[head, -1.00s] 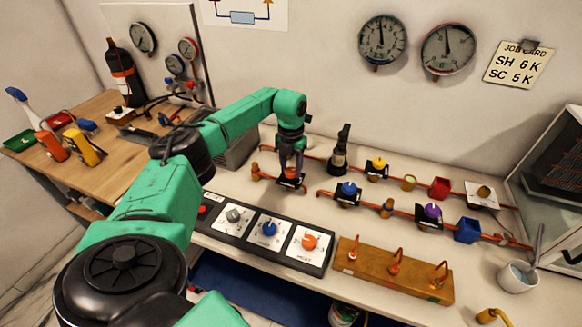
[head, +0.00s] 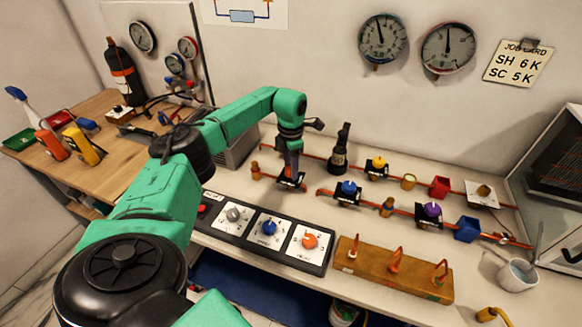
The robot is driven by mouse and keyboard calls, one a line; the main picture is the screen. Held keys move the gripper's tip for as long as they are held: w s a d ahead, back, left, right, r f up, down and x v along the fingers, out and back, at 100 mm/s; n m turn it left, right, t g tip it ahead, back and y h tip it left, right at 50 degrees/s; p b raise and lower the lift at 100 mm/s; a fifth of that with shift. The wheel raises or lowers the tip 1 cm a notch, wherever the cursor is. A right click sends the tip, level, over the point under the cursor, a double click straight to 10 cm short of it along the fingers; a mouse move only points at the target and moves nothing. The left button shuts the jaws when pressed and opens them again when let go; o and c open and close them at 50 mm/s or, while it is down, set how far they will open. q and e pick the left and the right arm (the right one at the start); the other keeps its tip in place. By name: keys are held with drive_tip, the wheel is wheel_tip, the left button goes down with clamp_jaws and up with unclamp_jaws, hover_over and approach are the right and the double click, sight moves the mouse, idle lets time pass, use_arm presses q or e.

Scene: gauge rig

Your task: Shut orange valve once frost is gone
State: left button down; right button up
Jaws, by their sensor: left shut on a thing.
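The orange valve sits on its black base (head: 291,182) on the copper pipe. My left gripper (head: 292,172) points down over it and is shut on its orange knob, which is mostly hidden behind the fingers. At the back right, a glass-fronted cabinet (head: 556,185) with a dark finned panel stands on the counter. I cannot tell from here whether there is frost on it. My right gripper is not in view.
Valves with yellow (head: 379,163), blue (head: 349,188) and purple (head: 432,210) knobs stand to the right. A dial panel (head: 268,233) and a wooden block with copper hooks (head: 393,268) lie in front. Two gauges hang on the wall, with a job card (head: 517,64).

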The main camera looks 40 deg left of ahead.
use_arm(q)
drive_tip(key=shift+r, duration=0.15)
drive_tip(key=shift+c, duration=1.6)
unclamp_jaws()
wheel_tip(320, 180, up, 14)
drive_tip(key=b, duration=0.2)
drive_tip(key=shift+r, duration=0.25)
